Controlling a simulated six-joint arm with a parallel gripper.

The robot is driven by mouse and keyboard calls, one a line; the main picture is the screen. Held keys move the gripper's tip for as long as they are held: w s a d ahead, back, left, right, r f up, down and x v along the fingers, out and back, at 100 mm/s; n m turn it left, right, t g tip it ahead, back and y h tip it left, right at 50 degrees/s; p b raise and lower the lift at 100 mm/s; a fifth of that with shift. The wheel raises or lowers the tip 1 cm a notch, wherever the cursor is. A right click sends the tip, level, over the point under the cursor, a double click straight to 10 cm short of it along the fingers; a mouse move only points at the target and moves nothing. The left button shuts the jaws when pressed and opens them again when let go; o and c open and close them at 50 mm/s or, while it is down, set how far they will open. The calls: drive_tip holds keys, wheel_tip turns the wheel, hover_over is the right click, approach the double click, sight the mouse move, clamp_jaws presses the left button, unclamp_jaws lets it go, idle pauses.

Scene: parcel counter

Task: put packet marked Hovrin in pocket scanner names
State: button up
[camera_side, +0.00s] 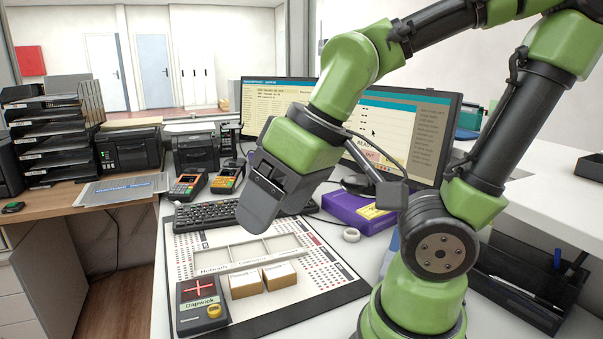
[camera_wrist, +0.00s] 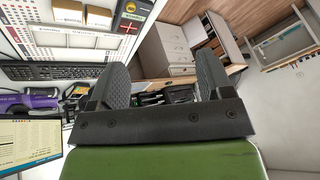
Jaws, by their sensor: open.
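Two small tan packets stand in front of the pocket tray (camera_side: 246,243) in the side view, a left packet (camera_side: 245,284) and a right packet (camera_side: 280,276). Their lettering is too small to read surely, so I cannot tell which says Hovrin. The tray has several empty pockets; its front labels are hard to read. The scanner (camera_side: 203,303) stands left of the packets, showing a red cross and a label that looks like "Dapwick". My gripper (camera_side: 258,208) is open and empty above the tray; in the wrist view its fingers (camera_wrist: 163,85) are wide apart with nothing between them.
The tray, packets and scanner are on a dark-edged printed mat (camera_side: 325,291). The mat's front right is clear.

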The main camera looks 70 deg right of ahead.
drive_tip(key=s+r+m, duration=0.1)
drive_tip(key=s+d+r+m+t, duration=0.1)
drive_tip(key=shift+d+r+t, duration=0.1)
drive_tip(key=shift+r+t, duration=0.2)
drive_tip(key=shift+r, duration=0.1)
drive_tip(key=o, duration=0.5)
drive_tip(key=shift+s+d+r+m, duration=0.1)
drive_tip(key=shift+s+r+m, duration=0.2)
drive_tip(key=shift+m, duration=0.2)
drive_tip(key=shift+w, duration=0.1)
